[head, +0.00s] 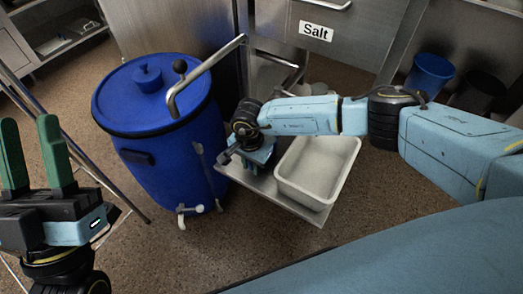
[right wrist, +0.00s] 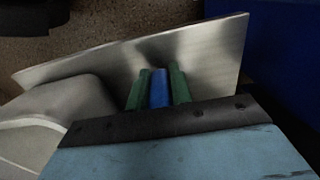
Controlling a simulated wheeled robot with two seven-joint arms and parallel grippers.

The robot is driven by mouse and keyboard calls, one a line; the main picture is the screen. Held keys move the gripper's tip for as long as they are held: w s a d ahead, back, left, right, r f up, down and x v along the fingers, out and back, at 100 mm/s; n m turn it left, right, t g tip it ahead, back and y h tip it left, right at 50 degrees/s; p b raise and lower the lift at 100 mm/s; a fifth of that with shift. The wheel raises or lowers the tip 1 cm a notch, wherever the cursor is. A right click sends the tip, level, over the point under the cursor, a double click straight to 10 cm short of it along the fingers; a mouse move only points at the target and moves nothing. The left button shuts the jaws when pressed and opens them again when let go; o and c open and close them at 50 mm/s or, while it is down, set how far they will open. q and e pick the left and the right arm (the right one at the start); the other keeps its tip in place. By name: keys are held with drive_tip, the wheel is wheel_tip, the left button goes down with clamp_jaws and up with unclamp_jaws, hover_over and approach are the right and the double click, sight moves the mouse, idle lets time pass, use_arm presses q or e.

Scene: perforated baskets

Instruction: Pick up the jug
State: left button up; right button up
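My right gripper (head: 250,166) is low over the metal shelf, between the blue barrel and the white tub, fingers pointing down. In the right wrist view its green fingers (right wrist: 159,90) stand close on both sides of a narrow blue piece (right wrist: 159,88), which fills the gap between them. This piece may be part of the jug; I cannot make out a whole jug, and the gripper hides the spot in the head view. My left gripper (head: 32,155) is at the far left, pointing up, its green fingers apart and empty.
The blue lidded barrel (head: 160,150) with a tap stands left of my right gripper. The white tub (head: 341,172) sits on the metal shelf (head: 288,204) close to its right. A metal lever (head: 210,70) sticks out above the barrel. A blue bucket (head: 430,74) stands at the back right.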

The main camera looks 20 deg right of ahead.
clamp_jaws()
use_arm(q)
drive_tip(key=shift+w, duration=0.1)
use_arm(e)
drive_tip(key=shift+r, duration=0.15)
